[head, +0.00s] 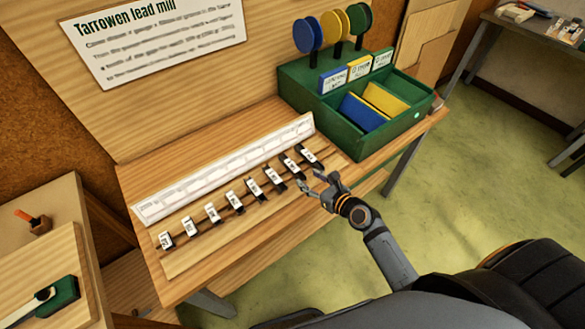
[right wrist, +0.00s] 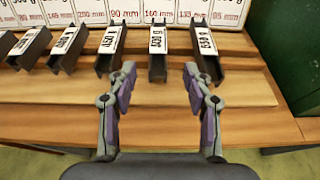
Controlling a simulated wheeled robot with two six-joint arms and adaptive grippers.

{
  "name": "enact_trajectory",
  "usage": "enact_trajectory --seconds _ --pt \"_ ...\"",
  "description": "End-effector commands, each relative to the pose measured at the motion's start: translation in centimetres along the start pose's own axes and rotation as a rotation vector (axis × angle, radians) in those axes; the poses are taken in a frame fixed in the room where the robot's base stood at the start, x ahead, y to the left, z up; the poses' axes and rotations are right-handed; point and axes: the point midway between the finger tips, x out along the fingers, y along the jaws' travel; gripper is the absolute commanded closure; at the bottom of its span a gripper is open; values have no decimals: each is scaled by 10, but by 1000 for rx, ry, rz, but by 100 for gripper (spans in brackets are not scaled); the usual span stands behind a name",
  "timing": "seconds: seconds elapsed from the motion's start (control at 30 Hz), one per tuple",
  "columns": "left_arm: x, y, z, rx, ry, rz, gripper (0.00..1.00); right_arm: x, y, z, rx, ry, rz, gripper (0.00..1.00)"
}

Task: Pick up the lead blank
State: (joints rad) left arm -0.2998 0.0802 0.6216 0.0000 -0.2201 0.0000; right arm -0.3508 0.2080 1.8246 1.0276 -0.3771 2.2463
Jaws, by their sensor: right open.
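Several dark lead blanks with white labels lie in a row on the wooden bench; which one the task means is not shown. In the right wrist view, one blank (right wrist: 157,66) lies ahead, between the lines of my right gripper's fingers; it is second from the right end in the head view (head: 291,164). The rightmost blank (right wrist: 208,66) is beside the right fingertip, and another blank (right wrist: 106,62) is near the left one. My right gripper (head: 317,184) is open and empty at the front of the row (right wrist: 160,76). My left gripper is not in view.
A white printed chart strip (head: 225,170) runs behind the blanks. A green box (head: 400,122) with blue and yellow cards and coloured discs stands at the bench's right end. A side table (head: 45,290) with a green tool is at the lower left. Open floor lies to the right.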

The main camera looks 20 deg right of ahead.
Motion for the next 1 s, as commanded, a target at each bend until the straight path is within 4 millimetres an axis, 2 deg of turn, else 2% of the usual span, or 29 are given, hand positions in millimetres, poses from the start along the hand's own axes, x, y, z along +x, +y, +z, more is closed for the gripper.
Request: enact_trajectory --seconds 0.03,0.13,0.37,0.63,0.73,0.93,1.0 --pt "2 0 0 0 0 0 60 11 1 1 4 -4 1 49" --pt "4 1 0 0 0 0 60 25 0 0 0 -2 0 49" --pt "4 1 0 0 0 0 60 35 1 1 -2 0 2 49" --pt "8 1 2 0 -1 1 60 78 2 3 -1 0 2 49" --pt "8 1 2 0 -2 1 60 84 2 3 -2 1 2 49" --pt "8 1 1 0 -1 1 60 85 2 3 -4 2 2 49" --pt "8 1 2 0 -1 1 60 84 2 3 -4 2 2 59"
